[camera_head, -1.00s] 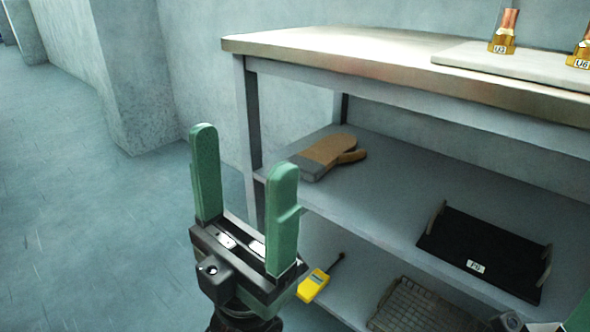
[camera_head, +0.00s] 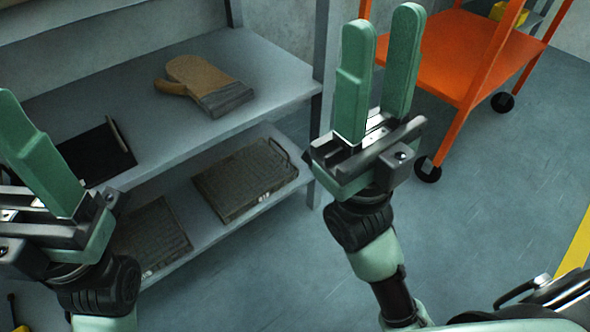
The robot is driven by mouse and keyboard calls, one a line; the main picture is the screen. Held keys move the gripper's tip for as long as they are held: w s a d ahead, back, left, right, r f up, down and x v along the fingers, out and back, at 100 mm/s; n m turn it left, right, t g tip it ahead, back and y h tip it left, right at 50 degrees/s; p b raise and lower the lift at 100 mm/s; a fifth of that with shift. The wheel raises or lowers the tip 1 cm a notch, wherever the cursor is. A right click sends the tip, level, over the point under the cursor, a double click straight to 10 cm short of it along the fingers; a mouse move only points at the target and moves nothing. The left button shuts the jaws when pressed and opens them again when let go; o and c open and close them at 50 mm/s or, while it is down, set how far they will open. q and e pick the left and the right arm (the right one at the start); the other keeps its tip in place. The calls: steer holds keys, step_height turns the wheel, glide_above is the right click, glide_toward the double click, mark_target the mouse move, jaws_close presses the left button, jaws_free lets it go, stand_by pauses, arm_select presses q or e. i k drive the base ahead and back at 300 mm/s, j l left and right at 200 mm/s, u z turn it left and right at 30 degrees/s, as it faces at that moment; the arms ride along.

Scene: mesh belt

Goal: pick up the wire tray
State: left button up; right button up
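Two flat, grey-brown mesh-like trays lie on the lower shelf in the head view. One tray (camera_head: 245,178) is near the shelf's right end, with a handle on its right side and a small pale label. The other tray (camera_head: 152,238) lies further left, partly hidden by my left arm. I cannot tell for sure which is the wire tray. My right gripper (camera_head: 384,30) is open and empty, raised to the right of the shelves, fingers up. My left gripper (camera_head: 38,150) is at the left edge; only one finger shows clearly, so its opening is hidden.
The upper shelf (camera_head: 215,135) holds a brown mitt (camera_head: 200,80) and a black tray (camera_head: 98,155). A shelf post stands beside my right gripper. An orange wheeled cart (camera_head: 455,55) stands at the back right.

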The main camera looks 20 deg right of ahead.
mark_target(124, 219)
steer(key=z, duration=0.1)
steer(key=u, duration=1)
steer(key=k+l, duration=0.1)
steer(key=l, duration=1.25)
steer(key=k+l, duration=0.15)
steer(key=l, duration=0.5)
